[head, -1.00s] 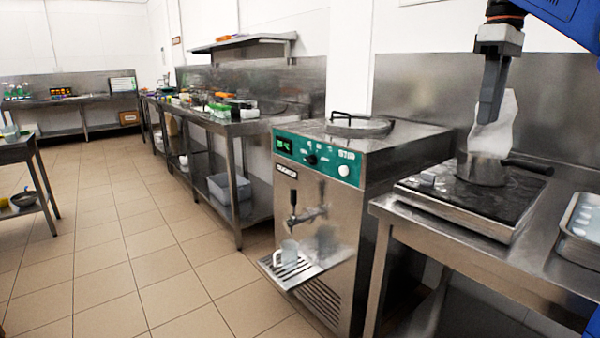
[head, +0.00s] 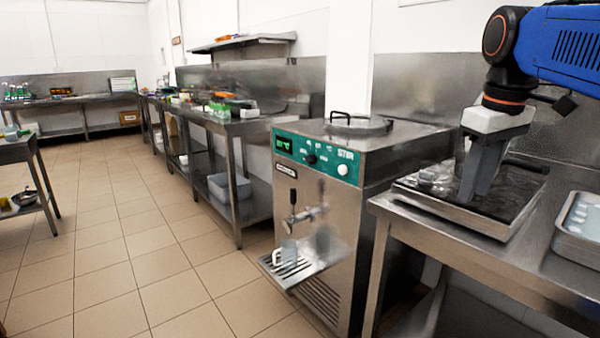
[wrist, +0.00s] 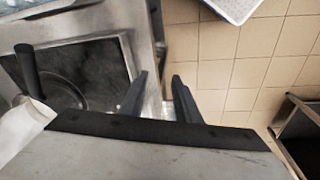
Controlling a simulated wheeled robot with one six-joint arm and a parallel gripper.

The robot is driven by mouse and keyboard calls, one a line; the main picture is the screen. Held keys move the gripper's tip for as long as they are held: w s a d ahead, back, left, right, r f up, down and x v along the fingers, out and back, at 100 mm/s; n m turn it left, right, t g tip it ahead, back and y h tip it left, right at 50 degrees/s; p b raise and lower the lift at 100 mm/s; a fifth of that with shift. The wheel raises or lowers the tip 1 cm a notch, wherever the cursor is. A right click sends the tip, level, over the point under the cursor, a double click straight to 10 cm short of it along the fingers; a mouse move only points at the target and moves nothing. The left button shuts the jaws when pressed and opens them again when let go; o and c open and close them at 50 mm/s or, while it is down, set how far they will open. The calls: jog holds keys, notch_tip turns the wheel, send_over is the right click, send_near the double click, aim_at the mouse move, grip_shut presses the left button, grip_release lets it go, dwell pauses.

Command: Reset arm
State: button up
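My gripper (head: 478,200) hangs fingers down in front of the black cooktop (head: 440,187) in the head view. In the wrist view my gripper (wrist: 160,75) shows two dark fingers apart, with nothing held between them. A dark pot (wrist: 65,95) with a raised black handle (wrist: 28,70) sits on the cooktop to the left of the fingers. A pale thing (wrist: 18,128), partly cut off, shows at the left edge of the wrist view.
The steel machine with a teal STIR panel (head: 318,158) stands left of the cooktop table. A metal tray (head: 580,230) lies at the right. The tiled floor (head: 130,240) at left is open.

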jog(key=s+a+f+m+t, duration=0.1)
jog(key=s+f, duration=0.3)
jog(key=f, duration=0.5)
jog(key=s+a+f+m+t, duration=0.1)
jog(key=s+f+m, duration=0.1)
jog(key=s+f, duration=0.3)
jog(key=s+a+f+m, duration=0.1)
jog(key=s+f, duration=0.3)
jog(key=f, duration=0.9)
jog(key=shift+s+a+m+t, duration=0.3)
jog(key=shift+a+t, duration=0.1)
jog(key=shift+a, duration=0.15)
